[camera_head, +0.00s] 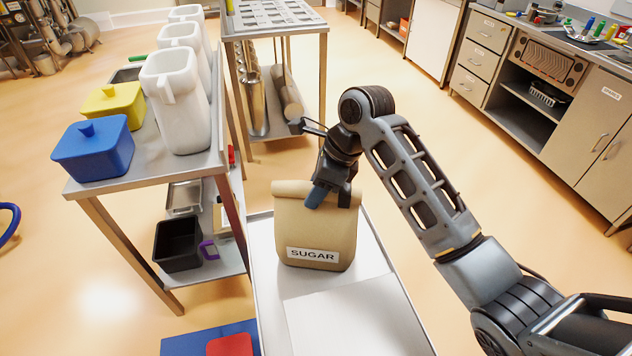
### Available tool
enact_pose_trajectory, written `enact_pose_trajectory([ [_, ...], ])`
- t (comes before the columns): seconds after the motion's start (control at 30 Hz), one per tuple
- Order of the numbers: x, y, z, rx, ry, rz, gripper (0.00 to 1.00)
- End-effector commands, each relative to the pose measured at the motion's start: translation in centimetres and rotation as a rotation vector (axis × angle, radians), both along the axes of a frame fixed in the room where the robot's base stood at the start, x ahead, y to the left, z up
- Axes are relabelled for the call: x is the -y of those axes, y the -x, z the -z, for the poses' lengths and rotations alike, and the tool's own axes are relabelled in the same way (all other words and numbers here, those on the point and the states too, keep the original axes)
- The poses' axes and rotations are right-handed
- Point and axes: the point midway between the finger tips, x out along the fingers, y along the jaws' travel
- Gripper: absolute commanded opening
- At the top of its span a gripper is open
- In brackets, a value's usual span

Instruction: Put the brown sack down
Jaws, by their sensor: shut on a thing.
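The brown sack (315,236), labelled "SUGAR", is upright over the pale grey tray-like surface (263,283) in the lower middle of the view. My gripper (329,196) comes down from above and is shut on the sack's folded top edge. A blue fingertip shows against the front of the sack's top.
A steel table (143,183) at left holds a blue lidded box (92,150), a yellow lidded box (115,105) and white jugs (178,100). A black bin (178,246) sits on its lower shelf. Steel cabinets (590,165) stand at right. The surface's front part is largely clear.

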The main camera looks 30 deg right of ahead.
Motion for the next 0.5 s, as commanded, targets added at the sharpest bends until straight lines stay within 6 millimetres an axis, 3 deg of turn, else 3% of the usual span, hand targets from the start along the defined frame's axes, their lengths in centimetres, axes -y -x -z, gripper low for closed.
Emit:
enact_pose_trajectory([
  [0.27, -0.01, -0.13, -0.24, 0.006, -0.002, 0.000, 0.00],
  [0.3, -0.05, 0.00, 0.16, -0.001, -0.001, 0.000, 0.45],
  [0.5, -0.04, 0.00, 0.15, -0.001, -0.001, 0.000, 0.64],
])
